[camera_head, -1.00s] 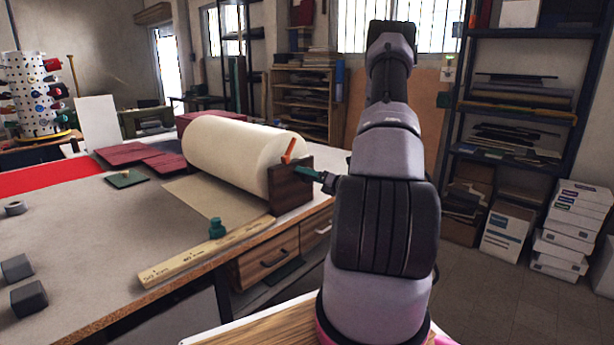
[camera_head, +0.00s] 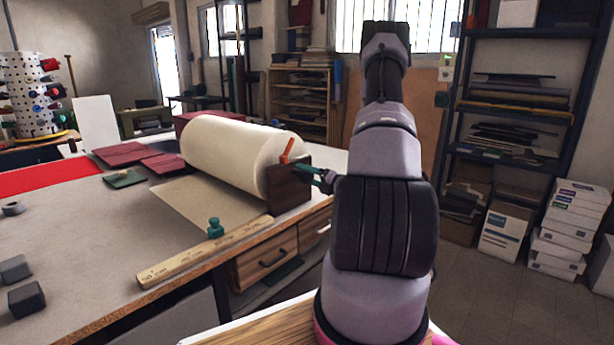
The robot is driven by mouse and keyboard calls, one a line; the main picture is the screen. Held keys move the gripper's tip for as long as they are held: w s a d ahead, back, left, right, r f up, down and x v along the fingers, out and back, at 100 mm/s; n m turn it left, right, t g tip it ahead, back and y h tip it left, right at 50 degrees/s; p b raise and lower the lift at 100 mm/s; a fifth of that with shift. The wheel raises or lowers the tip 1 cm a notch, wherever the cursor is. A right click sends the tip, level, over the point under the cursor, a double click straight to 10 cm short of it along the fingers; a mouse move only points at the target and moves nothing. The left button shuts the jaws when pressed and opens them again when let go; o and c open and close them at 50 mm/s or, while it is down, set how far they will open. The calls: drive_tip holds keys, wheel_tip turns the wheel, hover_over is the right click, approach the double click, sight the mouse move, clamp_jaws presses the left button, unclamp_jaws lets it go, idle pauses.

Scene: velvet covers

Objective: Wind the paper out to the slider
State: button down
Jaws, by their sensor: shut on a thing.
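The cream paper roll (camera_head: 228,153) lies on its stand on the workbench. A tan sheet of paper (camera_head: 205,203) runs out flat from under it toward the left. The teal slider (camera_head: 215,228) sits on the wooden ruler (camera_head: 170,267) along the bench's front edge; the paper's leading edge lies close to the slider's position. A teal crank (camera_head: 303,170) sticks out of the dark wooden end block (camera_head: 287,191). My gripper (camera_head: 326,181), small and partly hidden behind my arm, is shut at the crank's outer end. An orange lever (camera_head: 287,150) stands on the block.
Dark blocks (camera_head: 26,298) and a tape roll (camera_head: 13,208) lie on the bench's left side. Dark red covers (camera_head: 121,154) and a green piece (camera_head: 124,179) lie behind the paper. Drawers (camera_head: 267,258) are under the bench. A shelf and boxes (camera_head: 567,222) stand at right.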

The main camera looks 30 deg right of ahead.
drive_tip(key=shift+c, duration=0.2)
unclamp_jaws()
drive_tip(key=shift+s+d, duration=0.1)
drive_tip(key=shift+s, duration=0.05)
drive_tip(key=v, duration=1)
drive_tip(key=shift+s, duration=0.3)
drive_tip(key=shift+d, duration=0.1)
